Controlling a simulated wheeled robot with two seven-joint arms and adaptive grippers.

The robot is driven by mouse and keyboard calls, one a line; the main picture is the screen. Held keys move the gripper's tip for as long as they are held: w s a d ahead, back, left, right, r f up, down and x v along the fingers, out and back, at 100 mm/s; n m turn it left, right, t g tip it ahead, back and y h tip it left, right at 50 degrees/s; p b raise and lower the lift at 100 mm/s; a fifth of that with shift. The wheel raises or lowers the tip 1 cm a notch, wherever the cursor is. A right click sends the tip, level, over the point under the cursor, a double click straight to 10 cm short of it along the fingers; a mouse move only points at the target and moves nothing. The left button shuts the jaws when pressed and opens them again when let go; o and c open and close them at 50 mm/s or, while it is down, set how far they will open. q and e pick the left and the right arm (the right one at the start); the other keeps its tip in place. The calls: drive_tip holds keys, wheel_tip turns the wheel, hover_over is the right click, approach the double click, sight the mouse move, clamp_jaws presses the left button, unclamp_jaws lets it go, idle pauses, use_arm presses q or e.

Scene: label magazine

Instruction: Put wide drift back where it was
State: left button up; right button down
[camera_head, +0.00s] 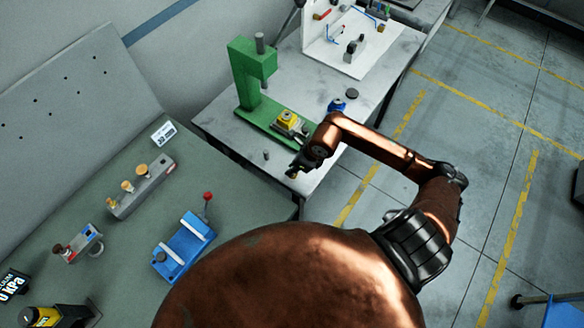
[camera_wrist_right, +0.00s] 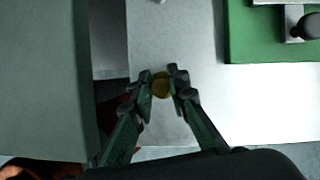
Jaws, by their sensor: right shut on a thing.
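My right gripper (camera_head: 292,172) is over the front corner of the grey-white table. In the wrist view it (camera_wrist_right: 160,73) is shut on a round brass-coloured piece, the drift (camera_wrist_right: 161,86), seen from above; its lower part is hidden. Whether it is the wide one I cannot tell. On the green bench at left stands a grey block (camera_head: 152,188) with brass-topped pieces of differing widths: a wide one (camera_head: 160,161) and smaller ones (camera_head: 128,186) in a row. My left gripper is not in view.
A green press (camera_head: 246,75) with a yellow-topped part (camera_head: 289,118) stands on the grey-white table (camera_head: 222,127). A blue fixture with a red-knobbed lever (camera_head: 184,245) and a small clamp device (camera_head: 78,245) lie on the green bench (camera_head: 130,265). A gap separates the two tables.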

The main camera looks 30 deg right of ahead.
drive_tip(key=c, duration=1.8)
unclamp_jaws()
drive_tip(key=shift+f, duration=0.1)
drive_tip(key=shift+c, duration=0.2)
drive_tip(key=v, duration=1.2)
drive_tip(key=shift+b, duration=0.3)
